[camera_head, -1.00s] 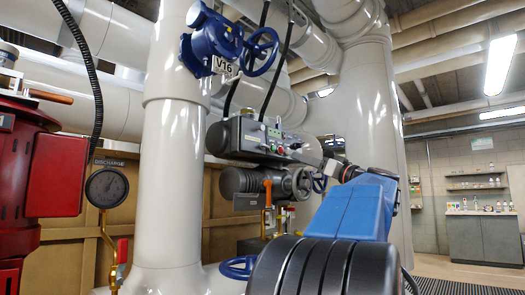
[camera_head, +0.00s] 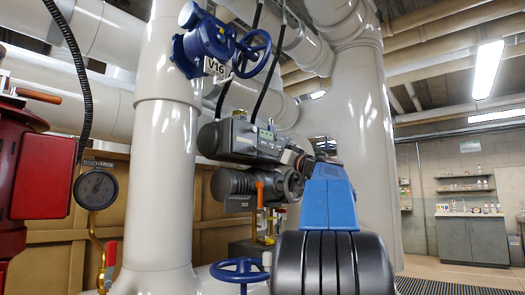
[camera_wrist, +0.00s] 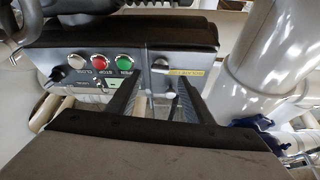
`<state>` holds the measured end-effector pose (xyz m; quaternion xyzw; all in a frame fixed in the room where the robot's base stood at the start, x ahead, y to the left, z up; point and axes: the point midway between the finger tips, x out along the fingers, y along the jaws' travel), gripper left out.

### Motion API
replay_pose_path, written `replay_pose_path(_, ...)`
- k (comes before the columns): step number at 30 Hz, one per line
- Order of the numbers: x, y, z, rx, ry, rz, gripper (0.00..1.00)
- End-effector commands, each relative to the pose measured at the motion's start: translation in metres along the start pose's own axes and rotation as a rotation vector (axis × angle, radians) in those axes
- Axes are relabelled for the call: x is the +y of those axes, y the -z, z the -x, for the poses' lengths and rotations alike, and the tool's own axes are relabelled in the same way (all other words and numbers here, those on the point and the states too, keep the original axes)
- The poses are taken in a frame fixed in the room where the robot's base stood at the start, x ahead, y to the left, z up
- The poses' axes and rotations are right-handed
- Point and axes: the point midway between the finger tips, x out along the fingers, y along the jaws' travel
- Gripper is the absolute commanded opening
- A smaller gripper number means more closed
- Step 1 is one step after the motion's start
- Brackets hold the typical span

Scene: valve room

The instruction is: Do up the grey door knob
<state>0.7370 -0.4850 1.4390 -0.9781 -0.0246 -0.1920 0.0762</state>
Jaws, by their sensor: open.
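A grey control box (camera_wrist: 100,50) fills the upper part of the wrist view, tilted in the picture. The small grey round knob (camera_wrist: 160,65) is on its front, right of a panel seam and beside a yellow label (camera_wrist: 186,71). My gripper (camera_wrist: 160,82) is open, its two dark fingers pointing at the box. The knob lies between and just beyond the fingertips; I cannot tell whether they touch it. In the head view, the box (camera_head: 240,139) is on the valve actuator, and my arm hides the knob.
White, red and green buttons (camera_wrist: 103,62) and a black selector (camera_wrist: 57,74) are left of the knob. A blue valve (camera_head: 205,45) is above the box and a blue handwheel (camera_head: 240,270) below. A thick pale pipe (camera_head: 165,160) stands left.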

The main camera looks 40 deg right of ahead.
Motion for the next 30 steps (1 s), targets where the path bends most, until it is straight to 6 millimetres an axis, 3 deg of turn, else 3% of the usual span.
replay_pose_path(3, 0.000, -0.001, -0.018, -0.001, 0.002, 0.000, 0.47)
replay_pose_path(9, 0.000, -0.001, -0.036, -0.001, 0.001, -0.001, 0.47)
replay_pose_path(20, 0.000, -0.001, -0.040, 0.000, 0.000, 0.000, 0.47)
replay_pose_path(26, 0.000, -0.001, -0.040, 0.000, 0.000, 0.000, 0.05)
replay_pose_path(30, 0.000, -0.001, -0.040, -0.001, 0.000, -0.002, 0.06)
